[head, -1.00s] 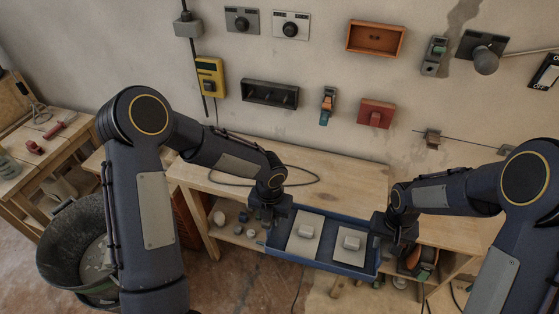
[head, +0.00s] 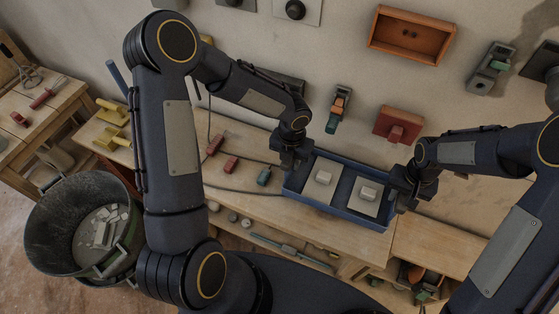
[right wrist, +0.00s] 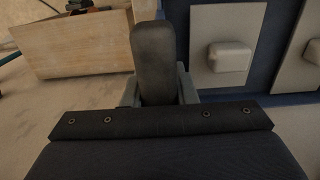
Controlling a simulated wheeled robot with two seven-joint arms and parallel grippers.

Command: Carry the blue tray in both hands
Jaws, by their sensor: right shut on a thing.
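The blue tray (head: 335,209) is level between my two grippers in the head view. It carries two pale plates, each with a light grey block: one on the left (head: 323,177) and one on the right (head: 368,193). My right gripper (head: 402,197) is shut on the tray's right end. My left gripper (head: 291,160) is at the tray's left end, but its fingers are hidden, so its grip cannot be made out. In the right wrist view part of the tray (right wrist: 273,50) shows beyond a dark finger. Whether the tray touches the bench cannot be told.
The wooden workbench (head: 250,205) lies around and under the tray, with red and green tools (head: 215,144) to its left. Orange and red boxes (head: 412,35) hang on the wall behind. A dark rubble bucket (head: 40,225) stands on the floor at left.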

